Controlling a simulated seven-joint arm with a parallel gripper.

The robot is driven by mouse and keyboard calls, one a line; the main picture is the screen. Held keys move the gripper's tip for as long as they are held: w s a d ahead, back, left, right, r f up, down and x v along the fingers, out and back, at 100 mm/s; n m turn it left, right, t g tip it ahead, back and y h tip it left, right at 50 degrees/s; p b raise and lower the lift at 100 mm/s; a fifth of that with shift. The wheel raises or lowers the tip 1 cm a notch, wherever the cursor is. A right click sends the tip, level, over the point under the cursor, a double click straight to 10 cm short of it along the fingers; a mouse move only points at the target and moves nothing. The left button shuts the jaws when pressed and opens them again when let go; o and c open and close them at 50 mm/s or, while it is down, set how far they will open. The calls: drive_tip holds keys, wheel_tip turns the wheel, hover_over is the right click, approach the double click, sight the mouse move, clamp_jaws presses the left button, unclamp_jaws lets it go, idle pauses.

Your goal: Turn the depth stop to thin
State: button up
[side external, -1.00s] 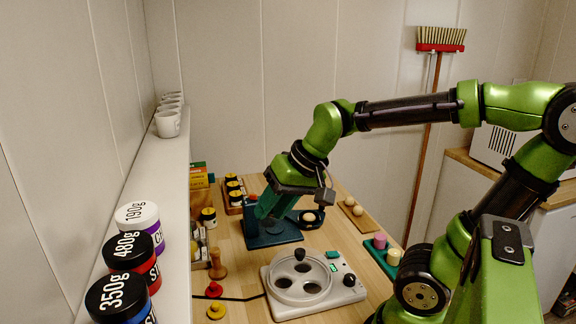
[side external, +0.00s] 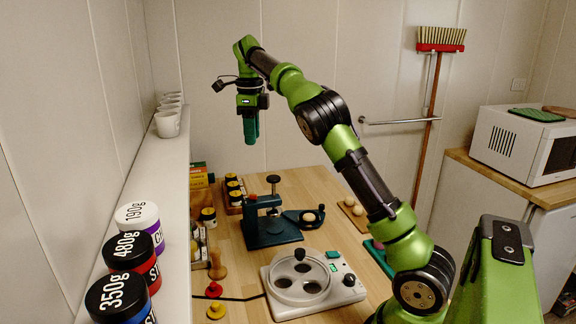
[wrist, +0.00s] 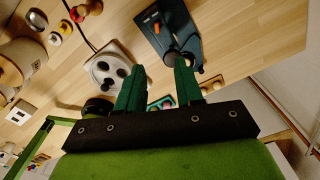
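A dark teal press (side external: 262,234) stands on the wooden table, with an upright post, a teal arm and a dark knob (side external: 273,179) on top.
A round dark holder with a pale ball (side external: 309,217) is right of the press. A white machine with a round dish (side external: 285,303) stands in front. Jars (side external: 131,250) and cups line the left shelf. A board with pale balls (side external: 354,209) lies to the right.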

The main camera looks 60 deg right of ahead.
sight(253, 197)
drive_tip(key=shift+m, duration=0.3)
wheel_tip(253, 197, down, 17)
drive_tip(key=shift+a+f, duration=0.1)
drive_tip(key=shift+a, duration=0.05)
clamp_jaws()
idle(0.3)
